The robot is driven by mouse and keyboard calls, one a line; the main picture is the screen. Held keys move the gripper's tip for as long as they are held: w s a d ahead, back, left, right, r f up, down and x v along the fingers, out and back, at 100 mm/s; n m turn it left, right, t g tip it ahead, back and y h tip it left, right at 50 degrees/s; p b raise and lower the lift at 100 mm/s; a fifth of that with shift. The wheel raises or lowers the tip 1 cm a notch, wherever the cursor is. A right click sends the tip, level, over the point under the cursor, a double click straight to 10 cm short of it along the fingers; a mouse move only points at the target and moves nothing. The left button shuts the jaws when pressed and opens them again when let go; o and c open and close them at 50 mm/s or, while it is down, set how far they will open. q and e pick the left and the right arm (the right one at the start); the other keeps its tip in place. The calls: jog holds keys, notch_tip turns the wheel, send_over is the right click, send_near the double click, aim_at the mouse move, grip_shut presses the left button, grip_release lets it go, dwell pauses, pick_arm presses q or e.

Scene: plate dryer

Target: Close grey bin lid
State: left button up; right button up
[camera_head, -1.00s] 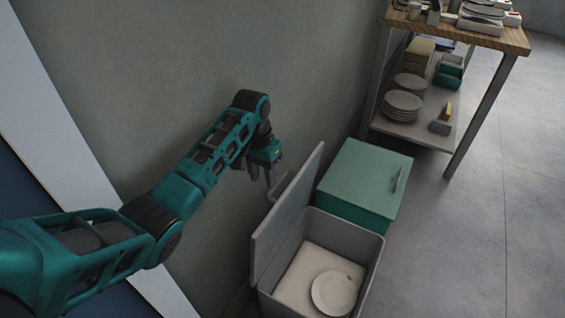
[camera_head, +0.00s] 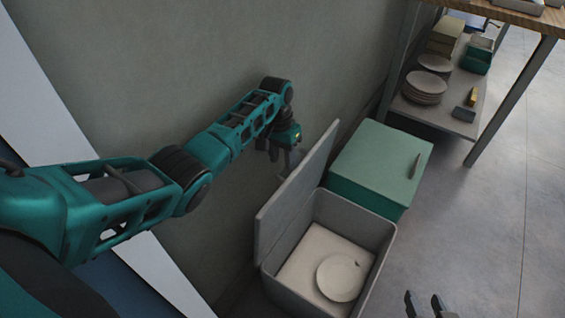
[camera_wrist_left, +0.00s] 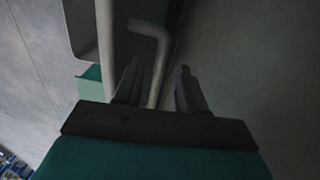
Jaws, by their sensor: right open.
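The grey bin (camera_head: 382,232) stands open on the floor, with a white plate (camera_head: 341,278) on its pale bottom. Its grey lid (camera_head: 297,193) stands raised along the bin's left side, leaning toward the wall. My left gripper (camera_head: 284,165) is on the wall side of the lid, near its upper edge. In the left wrist view, the left gripper (camera_wrist_left: 160,72) has its fingers apart. A bent grey handle (camera_wrist_left: 160,50) shows between them, and I cannot tell whether they touch it. My right gripper (camera_head: 424,303) is open and empty at the bottom edge of the head view.
A green bin (camera_head: 380,160) with a closed lid stands directly behind the grey bin. A shelf table (camera_head: 440,118) with stacked plates and small items is at the back right. The wall (camera_head: 200,70) is close on the left. The floor to the right is clear.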

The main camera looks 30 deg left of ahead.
pick_arm(q)
jog(key=shift+d+f, duration=0.1)
jog(key=shift+f, duration=0.5)
grip_shut()
dwell(0.3)
